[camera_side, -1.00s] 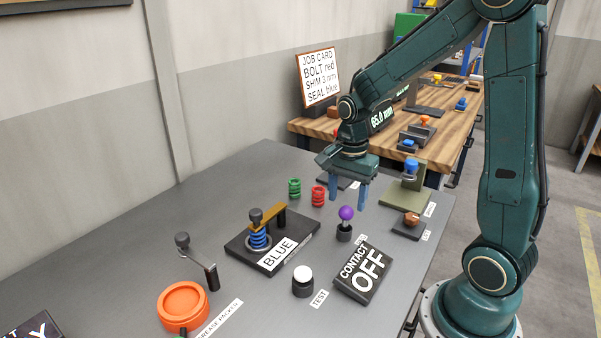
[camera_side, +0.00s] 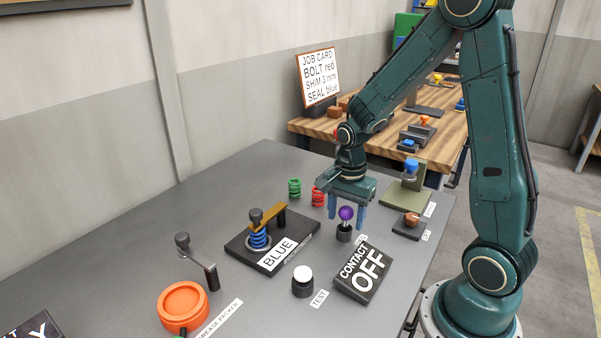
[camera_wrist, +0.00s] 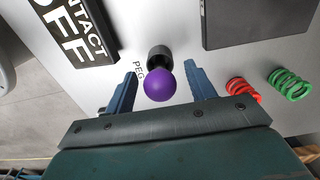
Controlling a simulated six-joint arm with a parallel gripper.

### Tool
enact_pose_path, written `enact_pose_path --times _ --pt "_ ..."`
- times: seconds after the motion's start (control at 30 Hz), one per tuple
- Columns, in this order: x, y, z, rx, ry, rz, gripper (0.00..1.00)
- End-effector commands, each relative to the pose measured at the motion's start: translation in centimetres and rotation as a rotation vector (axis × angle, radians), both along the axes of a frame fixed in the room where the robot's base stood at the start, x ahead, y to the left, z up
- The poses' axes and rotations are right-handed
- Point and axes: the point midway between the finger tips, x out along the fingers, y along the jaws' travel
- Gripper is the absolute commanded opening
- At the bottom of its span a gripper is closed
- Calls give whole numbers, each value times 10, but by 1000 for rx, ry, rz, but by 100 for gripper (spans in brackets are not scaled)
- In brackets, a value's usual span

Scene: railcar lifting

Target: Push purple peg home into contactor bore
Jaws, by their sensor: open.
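The purple peg (camera_side: 346,213) has a round purple head on a stem and stands upright in the dark contactor bore (camera_side: 344,234), with some stem showing between them. In the wrist view the purple head (camera_wrist: 159,85) sits in front of the dark bore collar (camera_wrist: 160,56). My gripper (camera_side: 347,222) is open, its blue fingers on either side of the purple head. In the wrist view the gripper fingers (camera_wrist: 160,77) show clear gaps to the head on both sides, so it holds nothing.
The CONTACT OFF sign (camera_side: 363,274) lies in front of the bore. Green (camera_side: 295,188) and red (camera_side: 318,195) springs stand behind left. The BLUE fixture (camera_side: 272,241) is at left, a white-topped TEST button (camera_side: 303,281) in front, and a small dark block (camera_side: 410,228) at right.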

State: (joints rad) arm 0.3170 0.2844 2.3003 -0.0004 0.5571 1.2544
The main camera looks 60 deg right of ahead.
Motion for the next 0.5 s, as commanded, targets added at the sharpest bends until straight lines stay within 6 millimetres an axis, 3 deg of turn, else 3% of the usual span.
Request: enact_pose_path --times 0.2,0.43,0.5 --pt "0 0 0 0 0 0 53" --pt "0 0 0 0 0 0 8" --pt "0 0 0 0 -1 0 6"
